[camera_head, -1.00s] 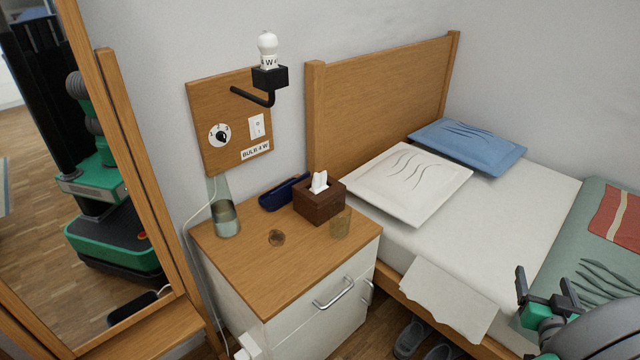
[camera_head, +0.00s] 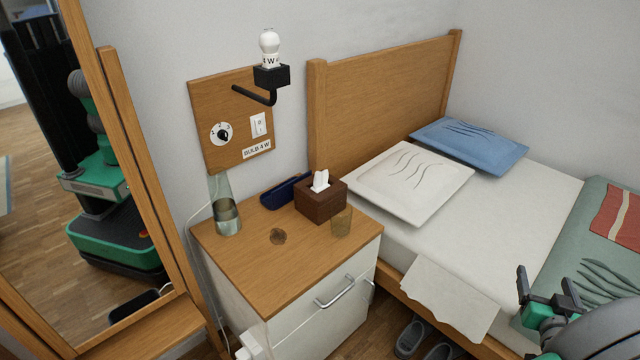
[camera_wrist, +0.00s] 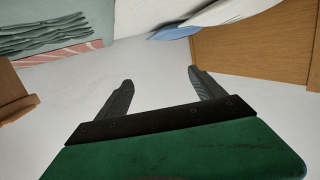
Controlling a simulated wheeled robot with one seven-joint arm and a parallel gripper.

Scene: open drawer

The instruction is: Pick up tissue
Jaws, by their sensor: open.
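A white tissue (camera_head: 320,180) sticks up out of a dark brown tissue box (camera_head: 322,205) in the head view. The box stands on the wooden top of the nightstand (camera_head: 290,270), near its back right. My gripper (camera_head: 546,284) is at the lower right of the head view, in front of the bed and well apart from the box. In the wrist view my gripper (camera_wrist: 160,90) has its two fingers spread with nothing between them. The tissue and its box do not show in the wrist view.
A lamp (camera_head: 270,62) juts from the wall board. The bed (camera_head: 480,220) lies to the right.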

